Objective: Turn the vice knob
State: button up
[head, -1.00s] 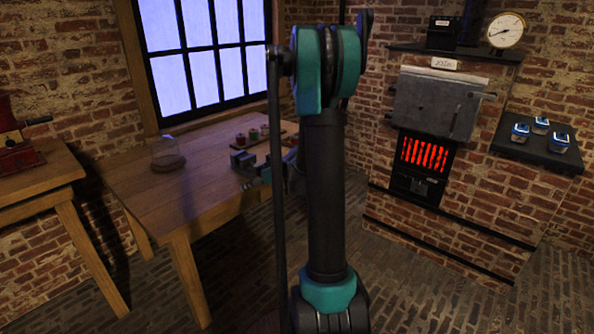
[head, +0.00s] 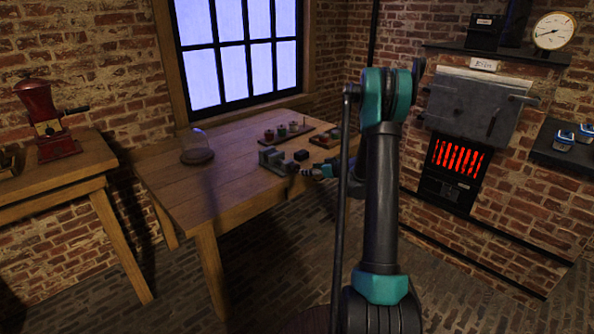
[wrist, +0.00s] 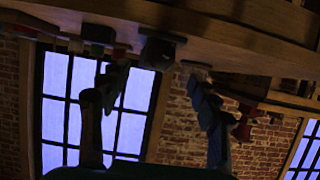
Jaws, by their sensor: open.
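A small grey vice (head: 271,158) sits near the front right edge of the wooden table (head: 185,195) in the head view. Its knob is too small to make out. My gripper (head: 299,170) is at that same edge, just right of the vice, partly hidden by my arm. I cannot tell whether it touches the vice. In the wrist view my gripper (wrist: 157,80) has its two fingers wide apart with nothing between them. A dark blocky shape (wrist: 160,50) hangs past the tips there, under the tilted tabletop; I cannot tell if it is the vice.
A small dark block (head: 301,155) lies beside the vice. Behind are a tray with several small jars (head: 281,131) and a glass dome on a wooden base (head: 197,153). A red grinder (head: 47,120) stands on the left table. A glowing furnace (head: 455,158) is right.

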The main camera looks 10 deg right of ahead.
aim_at(298, 169)
jog(key=x, duration=1)
jog(key=shift+s, duration=0.1)
jog(key=c, duration=1.2)
jog(key=shift+o, duration=0.2)
jog(key=shift+m+y, duration=0.3)
jog(key=shift+m, duration=0.1)
jog(key=o, duration=1.2)
jog(key=shift+c, duration=0.2)
jog(key=v, duration=1.2)
jog(key=shift+r, duration=0.2)
